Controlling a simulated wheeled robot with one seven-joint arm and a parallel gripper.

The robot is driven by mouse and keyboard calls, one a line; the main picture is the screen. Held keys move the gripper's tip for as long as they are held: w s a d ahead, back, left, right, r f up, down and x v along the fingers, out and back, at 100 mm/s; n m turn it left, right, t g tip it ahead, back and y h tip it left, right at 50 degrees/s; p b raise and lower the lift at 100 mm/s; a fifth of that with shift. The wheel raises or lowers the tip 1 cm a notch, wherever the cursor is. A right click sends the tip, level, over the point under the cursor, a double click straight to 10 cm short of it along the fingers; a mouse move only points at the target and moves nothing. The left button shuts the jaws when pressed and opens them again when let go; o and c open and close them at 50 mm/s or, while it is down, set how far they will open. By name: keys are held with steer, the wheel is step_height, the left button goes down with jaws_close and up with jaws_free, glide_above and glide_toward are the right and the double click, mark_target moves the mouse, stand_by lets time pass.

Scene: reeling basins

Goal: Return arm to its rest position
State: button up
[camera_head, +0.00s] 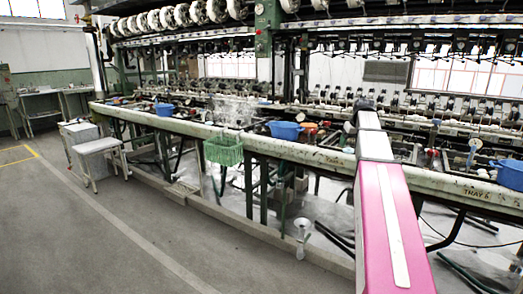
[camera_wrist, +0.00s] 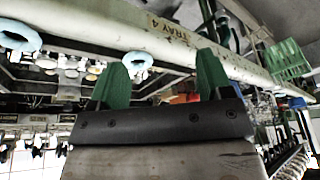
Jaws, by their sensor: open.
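My gripper (camera_wrist: 162,58) shows in the wrist view with its two green fingers apart, open and with nothing held between them. The wrist view is turned over, with the bench lettering upside down. In the head view my arm, with a pink link and pale links beyond it, reaches forward from the bottom right over the long reeling bench (camera_head: 225,133). The fingers cannot be made out there. In the wrist view the bench edge (camera_wrist: 165,32) runs behind the fingertips.
Blue basins (camera_head: 286,130) (camera_head: 164,109) sit along the bench, with another (camera_head: 508,173) at the right. A green basket (camera_head: 223,151) hangs at the bench front. A white stool (camera_head: 98,147) stands at left. The floor (camera_head: 90,240) in the left foreground is clear.

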steer(key=s+a+f+g, duration=0.1)
steer(key=s+a+f, duration=0.3)
steer(key=f, duration=0.4)
steer(key=s+a+f+m, duration=0.1)
steer(key=s+a+f, duration=0.3)
steer(key=f, duration=0.4)
steer(key=s+a+f+g, duration=0.1)
steer(key=s+a+f, duration=0.35)
steer(key=f, duration=0.35)
steer(key=s+a+f+g, duration=0.1)
steer(key=s+a+f, duration=0.3)
steer(key=s+f, duration=0.3)
steer(key=s+a+f, duration=0.4)
steer(key=s+f, duration=0.3)
steer(key=s, duration=0.1)
steer(key=shift+s+m+g+h, duration=0.15)
steer(key=shift+m+g+h, duration=0.15)
steer(key=shift+g+h, duration=0.1)
steer(key=shift+a, duration=0.1)
